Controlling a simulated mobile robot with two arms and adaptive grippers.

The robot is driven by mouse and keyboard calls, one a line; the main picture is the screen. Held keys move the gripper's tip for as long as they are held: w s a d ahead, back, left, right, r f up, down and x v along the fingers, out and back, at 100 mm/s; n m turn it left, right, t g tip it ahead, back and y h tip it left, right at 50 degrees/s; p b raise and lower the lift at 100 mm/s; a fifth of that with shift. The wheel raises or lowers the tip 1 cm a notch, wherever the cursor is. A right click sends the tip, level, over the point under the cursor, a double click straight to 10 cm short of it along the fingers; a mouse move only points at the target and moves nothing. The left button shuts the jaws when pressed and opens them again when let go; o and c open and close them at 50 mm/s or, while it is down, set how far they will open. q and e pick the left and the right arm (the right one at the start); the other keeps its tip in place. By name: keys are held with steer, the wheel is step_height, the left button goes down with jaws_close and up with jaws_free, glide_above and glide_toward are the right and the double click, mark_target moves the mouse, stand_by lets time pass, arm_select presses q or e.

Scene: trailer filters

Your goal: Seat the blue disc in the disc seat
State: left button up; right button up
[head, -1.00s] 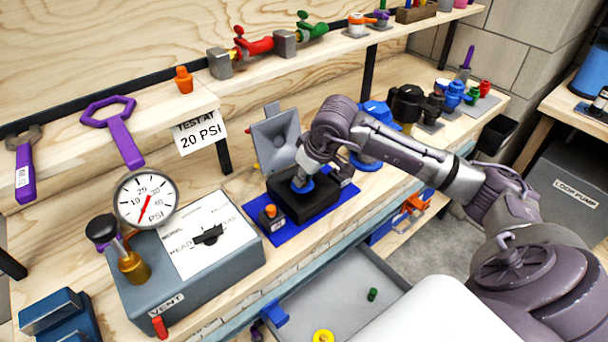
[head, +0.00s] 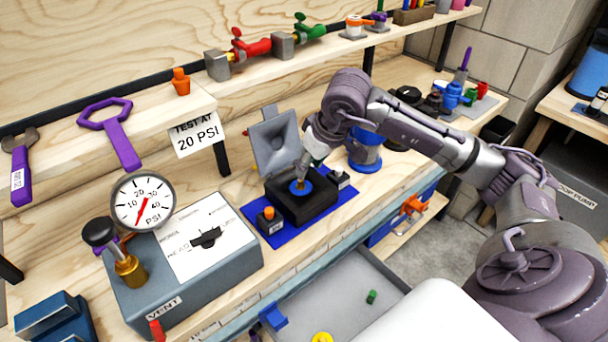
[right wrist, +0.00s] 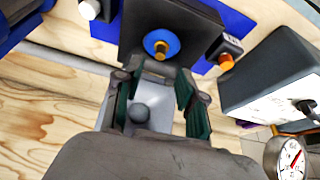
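The blue disc (head: 300,187) with an orange knob lies in the top of a black box (head: 312,207), which I take for the disc seat. In the right wrist view the disc (right wrist: 161,44) looks flat and roughly centred in the box; how deep it sits I cannot tell. My right gripper (right wrist: 158,98) is open and empty, its two green-padded fingers apart and clear of the disc. In the head view the right gripper (head: 303,168) is close above the disc, its fingertips partly hidden. My left gripper is not in view.
A grey hinged lid (head: 274,140) stands open behind the box. An orange button (head: 269,214) is at its left on the blue mat (head: 256,229). The gauge box (head: 190,290) stands further left. An open drawer (head: 310,300) lies below the bench front.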

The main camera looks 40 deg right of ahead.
steer(key=v, duration=0.5)
steer(key=shift+s+r, duration=0.1)
steer(key=shift+r, duration=0.2)
steer(key=shift+s+f, duration=0.1)
